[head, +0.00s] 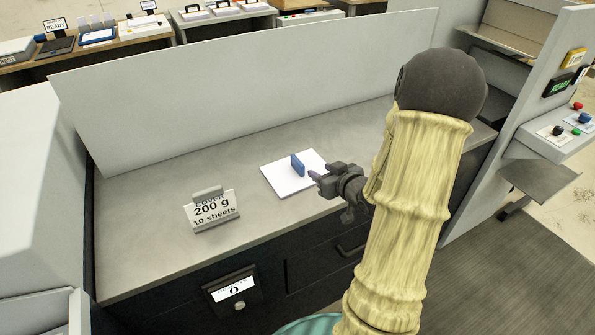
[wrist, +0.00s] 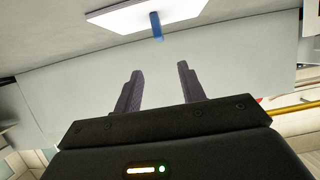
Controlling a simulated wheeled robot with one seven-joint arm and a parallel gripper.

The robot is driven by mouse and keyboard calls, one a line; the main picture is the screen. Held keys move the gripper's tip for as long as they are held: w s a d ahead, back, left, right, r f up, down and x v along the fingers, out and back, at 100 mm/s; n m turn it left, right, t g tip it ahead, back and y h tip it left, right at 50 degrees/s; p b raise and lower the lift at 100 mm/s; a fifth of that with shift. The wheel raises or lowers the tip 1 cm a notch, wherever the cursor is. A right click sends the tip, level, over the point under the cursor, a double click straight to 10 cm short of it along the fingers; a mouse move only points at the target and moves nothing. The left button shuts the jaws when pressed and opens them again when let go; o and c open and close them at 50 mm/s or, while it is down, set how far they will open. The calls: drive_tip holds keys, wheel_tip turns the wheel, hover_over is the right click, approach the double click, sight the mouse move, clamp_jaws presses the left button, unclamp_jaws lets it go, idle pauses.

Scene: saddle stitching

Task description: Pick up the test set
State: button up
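A white sheet stack or flat board (head: 285,184), probably the test set, lies on the grey counter with a blue upright tab (head: 297,164) on it. In the wrist view the white piece (wrist: 115,19) is at the top edge, with the blue tab (wrist: 157,27) pointing down, beyond the fingertips. My gripper (head: 318,181) is just to the right of the white piece in the head view. In the wrist view my gripper (wrist: 157,68) has its two fingers apart with nothing between them. The tab and the fingers are apart.
A sign reading "200 g, 10 sheets" (head: 212,211) stands on the counter (head: 150,235) to the left. A pale panel (head: 250,85) rises along the counter's back. A machine with buttons (head: 560,130) stands at right.

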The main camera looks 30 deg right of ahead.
drive_tip(key=p, duration=0.1)
approach(298, 160)
drive_tip(key=x, duration=0.4)
drive_tip(key=shift+w+r, duration=0.15)
drive_tip(key=shift+w, duration=0.05)
drive_tip(key=shift+w+f, duration=0.2)
drive_tip(key=shift+w, duration=0.15)
drive_tip(key=shift+p+x, duration=0.95)
drive_tip(key=shift+x, duration=1.7)
drive_tip(key=shift+s+f, duration=0.15)
drive_tip(key=shift+f, duration=0.05)
drive_tip(key=shift+c, duration=0.4)
clamp_jaws()
